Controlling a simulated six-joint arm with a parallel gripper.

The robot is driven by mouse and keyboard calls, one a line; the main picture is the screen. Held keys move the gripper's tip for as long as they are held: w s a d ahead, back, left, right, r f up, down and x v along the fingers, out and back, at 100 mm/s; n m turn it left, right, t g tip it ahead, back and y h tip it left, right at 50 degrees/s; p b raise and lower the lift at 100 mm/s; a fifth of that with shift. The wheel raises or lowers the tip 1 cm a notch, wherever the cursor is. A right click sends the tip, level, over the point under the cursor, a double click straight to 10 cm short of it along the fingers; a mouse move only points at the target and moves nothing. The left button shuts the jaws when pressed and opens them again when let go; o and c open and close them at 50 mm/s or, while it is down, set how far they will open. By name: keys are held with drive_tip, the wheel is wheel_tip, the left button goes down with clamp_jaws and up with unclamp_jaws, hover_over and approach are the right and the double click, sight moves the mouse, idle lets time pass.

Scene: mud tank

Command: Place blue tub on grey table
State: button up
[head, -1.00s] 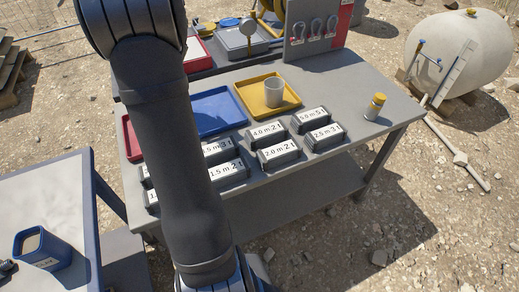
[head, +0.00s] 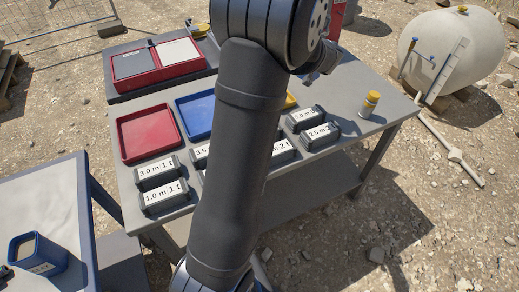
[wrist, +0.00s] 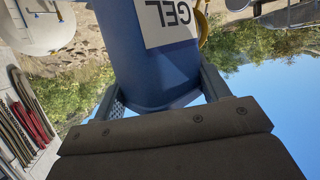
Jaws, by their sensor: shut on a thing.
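In the wrist view, my gripper (wrist: 162,88) is shut on a blue tub (wrist: 150,62) with a white label reading GEL. The fingers grip it from both sides, and the label is upside down in this picture. In the head view my arm hides the held tub, and I cannot make out the fingertips. A grey table (head: 345,150) stands in the middle, partly covered by my arm.
The grey table carries a red tray (head: 148,133), a blue tray (head: 197,112), several labelled dark blocks (head: 162,172) and a yellow-capped bottle (head: 370,104). A red two-part box (head: 157,62) stands behind. Its right front is clear. A white tank (head: 455,45) lies at the right.

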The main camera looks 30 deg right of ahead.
drive_tip(key=s+d+m+g+h, duration=0.1)
drive_tip(key=s+d+m+h, duration=0.1)
drive_tip(key=s+d, duration=0.65)
drive_tip(key=s+d+m+g+h, duration=0.1)
drive_tip(key=s+d, duration=0.4)
drive_tip(key=s, duration=0.7)
drive_tip(key=f, duration=0.3)
drive_tip(key=w+f, duration=0.1)
drive_tip(key=f, duration=0.1)
drive_tip(key=shift+a+f, duration=0.25)
drive_tip(key=shift+a, duration=0.05)
drive_tip(key=w+f, duration=1)
drive_tip(key=w, duration=0.1)
drive_tip(key=shift+w+a+f, duration=0.25)
drive_tip(key=shift+w+f, duration=0.05)
drive_tip(key=shift+f, duration=0.1)
drive_tip(key=shift+f, duration=0.1)
drive_tip(key=o, duration=1.6)
drive_tip(key=shift+f, duration=0.1)
drive_tip(key=shift+o, duration=0.2)
